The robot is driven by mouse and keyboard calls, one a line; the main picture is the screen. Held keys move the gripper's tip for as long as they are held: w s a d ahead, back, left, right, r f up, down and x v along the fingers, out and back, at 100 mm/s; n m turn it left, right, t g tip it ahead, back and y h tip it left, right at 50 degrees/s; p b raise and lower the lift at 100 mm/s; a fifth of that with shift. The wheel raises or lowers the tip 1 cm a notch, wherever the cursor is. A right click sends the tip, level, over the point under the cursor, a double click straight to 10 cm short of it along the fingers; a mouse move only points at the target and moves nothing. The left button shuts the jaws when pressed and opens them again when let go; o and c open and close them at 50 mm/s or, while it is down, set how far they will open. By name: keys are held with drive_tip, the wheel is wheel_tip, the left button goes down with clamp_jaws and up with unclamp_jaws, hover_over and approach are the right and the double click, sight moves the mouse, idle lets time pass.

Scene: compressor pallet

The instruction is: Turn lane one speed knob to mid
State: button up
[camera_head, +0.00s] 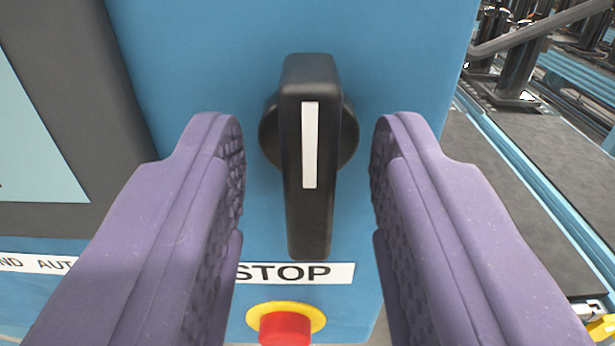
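A black knob (293,215) with a long raised grip and a white stripe is mounted on a blue panel (200,60). Its grip stands close to upright in the picture, with the white stripe on the upper and middle part. No lane or speed label shows near it. My gripper (308,150) has its two purple padded fingers on the left and right of the knob. The fingers are open, with a gap of blue panel on each side of the knob, and no contact shows.
A red button on a yellow ring (286,322) sits below the knob, under a white STOP label (325,273). A grey-framed screen (30,130) is at the left. Right of the panel's edge lie a dark grey walkway (500,185) and machinery.

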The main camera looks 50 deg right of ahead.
drive_tip(key=b+v, duration=0.1)
drive_tip(key=v, duration=0.6)
drive_tip(key=shift+s+a, duration=0.25)
drive_tip(key=shift+a, duration=0.1)
